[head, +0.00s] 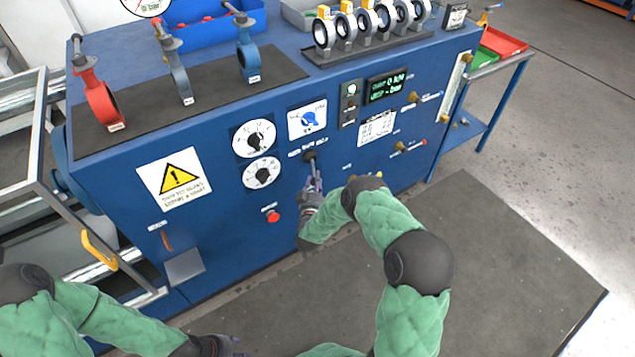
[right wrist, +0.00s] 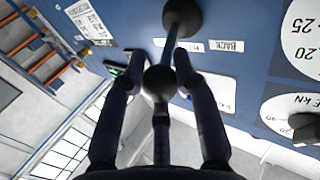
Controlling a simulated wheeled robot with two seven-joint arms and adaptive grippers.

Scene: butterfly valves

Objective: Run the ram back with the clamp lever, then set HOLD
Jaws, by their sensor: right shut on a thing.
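The clamp lever (head: 310,157) comes out of a dark round boot on the blue bench front, with small white labels beside it. In the right wrist view its black ball knob (right wrist: 160,82) sits between the fingers of my right gripper (right wrist: 165,60), which is shut on it; a label there reads BACK. The right gripper also shows in the head view (head: 314,186). A blue rotary selector (head: 308,118) is on a white plate above the lever; its markings are too small to read. My left gripper (head: 215,346) is low in the head view, its fingers unclear.
Two black-knobbed dials (head: 254,139) are left of the lever. A red button (head: 273,216) is below left. A green-lettered display (head: 387,86) is up right. Butterfly valves (head: 250,62) stand on the bench top. Floor mat in front is clear.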

